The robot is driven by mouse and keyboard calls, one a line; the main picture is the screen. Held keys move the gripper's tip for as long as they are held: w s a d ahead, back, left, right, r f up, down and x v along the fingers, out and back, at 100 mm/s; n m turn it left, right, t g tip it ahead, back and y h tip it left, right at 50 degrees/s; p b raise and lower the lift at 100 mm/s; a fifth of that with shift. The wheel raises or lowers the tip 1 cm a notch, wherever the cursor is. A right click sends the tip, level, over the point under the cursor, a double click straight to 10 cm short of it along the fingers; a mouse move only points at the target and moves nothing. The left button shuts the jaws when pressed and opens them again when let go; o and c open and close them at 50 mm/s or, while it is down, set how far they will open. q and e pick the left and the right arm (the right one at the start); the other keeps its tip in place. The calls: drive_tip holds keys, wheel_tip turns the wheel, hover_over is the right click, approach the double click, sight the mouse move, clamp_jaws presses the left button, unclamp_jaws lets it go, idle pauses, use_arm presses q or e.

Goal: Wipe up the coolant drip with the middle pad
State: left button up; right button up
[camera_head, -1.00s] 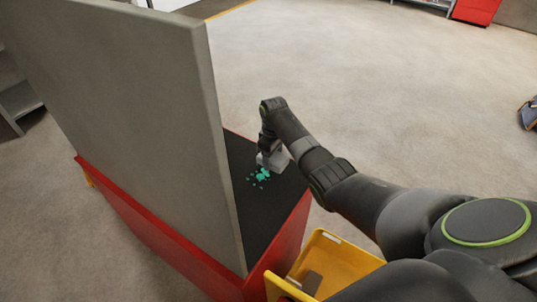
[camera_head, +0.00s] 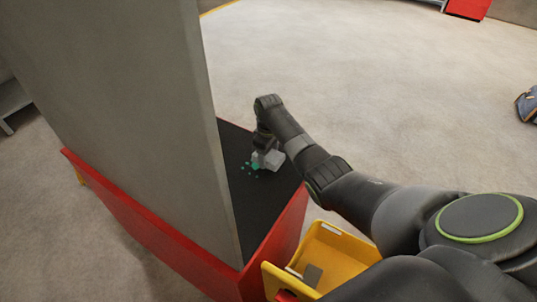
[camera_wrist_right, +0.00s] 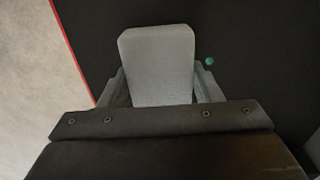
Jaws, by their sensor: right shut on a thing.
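The coolant drip shows in the head view as a few small green spots (camera_head: 254,165) on the black top of the red-sided base. One green drop (camera_wrist_right: 209,61) shows in the right wrist view, just right of the pad. My right gripper (camera_head: 262,149) is shut on a light grey pad (camera_head: 272,160), which is at the black surface beside the green spots. In the right wrist view the pad (camera_wrist_right: 158,65) sticks out between the two fingers. Part of the drip may be hidden under the pad. My left gripper is not in view.
A tall grey panel (camera_head: 130,110) stands on the red-edged base (camera_head: 180,245), left of the drip. A yellow bin (camera_head: 340,252) with a dark grey piece (camera_head: 313,274) in it is at the near right corner. Open floor (camera_head: 380,80) lies beyond.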

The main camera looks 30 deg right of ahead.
drive_tip(key=shift+f, duration=0.1)
drive_tip(key=shift+f+b, duration=0.65)
drive_tip(key=shift+f, duration=0.3)
